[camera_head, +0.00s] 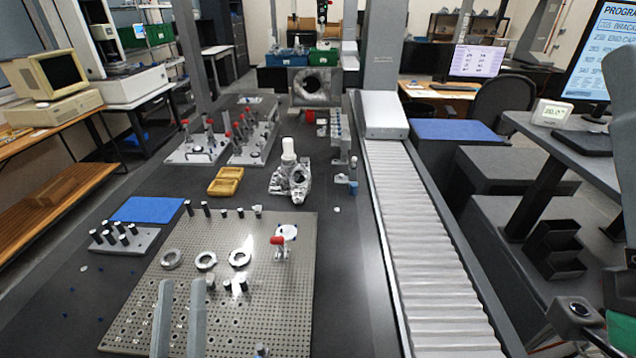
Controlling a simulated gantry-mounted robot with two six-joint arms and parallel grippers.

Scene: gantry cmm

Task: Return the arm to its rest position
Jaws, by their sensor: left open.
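My left gripper (181,284) shows at the bottom of the head view as two grey fingers standing apart, with nothing between them. It is over the near left part of the perforated metal fixture plate (285,318). Three metal rings lie on the plate beyond the fingers; one is the right ring (240,257). A red-handled clamp (279,243) stands at the plate's right side. My right gripper's fingers do not show.
A ribbed conveyor (405,230) runs along the right. A metal casting (290,178), yellow trays (226,181), a blue mat (148,209) and a block with dark pegs (123,240) stand around the plate. Red-handled fixtures (250,147) stand farther back.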

